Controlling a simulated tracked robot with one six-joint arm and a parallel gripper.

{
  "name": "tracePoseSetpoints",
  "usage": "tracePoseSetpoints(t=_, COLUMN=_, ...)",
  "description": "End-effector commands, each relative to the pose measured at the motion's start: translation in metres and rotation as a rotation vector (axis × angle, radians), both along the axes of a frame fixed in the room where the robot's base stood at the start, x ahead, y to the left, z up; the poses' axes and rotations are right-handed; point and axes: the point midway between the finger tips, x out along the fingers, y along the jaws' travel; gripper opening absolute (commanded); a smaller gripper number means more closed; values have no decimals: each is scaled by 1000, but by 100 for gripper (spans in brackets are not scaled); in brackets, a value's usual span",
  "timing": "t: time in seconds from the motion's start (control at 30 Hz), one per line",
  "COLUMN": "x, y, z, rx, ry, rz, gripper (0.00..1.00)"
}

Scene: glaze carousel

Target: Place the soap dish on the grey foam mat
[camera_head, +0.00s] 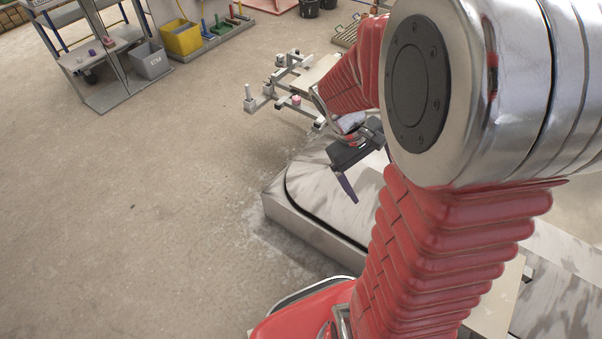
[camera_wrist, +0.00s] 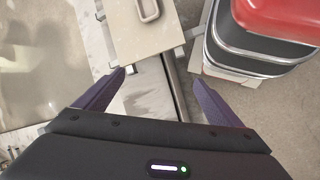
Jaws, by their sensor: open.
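In the wrist view, a small pinkish-beige dish with a raised rim, which looks like the soap dish (camera_wrist: 148,9), lies on a pale board and is cut off by the top edge. My gripper (camera_wrist: 157,78) is open, with its two purple fingers apart and nothing between them. The dish is beyond the fingertips, apart from them. I cannot make out the grey foam mat in either view.
The pale board (camera_wrist: 140,42) sits on the carousel's metal frame. The carousel (camera_head: 320,199) has a raised metal edge. A metal rack (camera_head: 292,82) stands behind it. A shelf cart (camera_head: 105,55), grey bin (camera_head: 151,61) and yellow bin (camera_head: 182,38) stand farther back. The floor at left is clear.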

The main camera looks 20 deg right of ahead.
Motion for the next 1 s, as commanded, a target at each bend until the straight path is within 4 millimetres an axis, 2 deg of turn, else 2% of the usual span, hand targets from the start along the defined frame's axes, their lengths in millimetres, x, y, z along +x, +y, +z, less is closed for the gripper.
tracePoseSetpoints(t=0.1, x=3, y=21, z=19, rx=20, ry=-83, rz=1, gripper=89)
tracePoseSetpoints(t=0.47, x=3, y=84, z=67, rx=109, ry=-323, rz=6, gripper=89)
tracePoseSetpoints(t=1.0, x=-19, y=176, z=130, rx=306, ry=-664, rz=40, gripper=89)
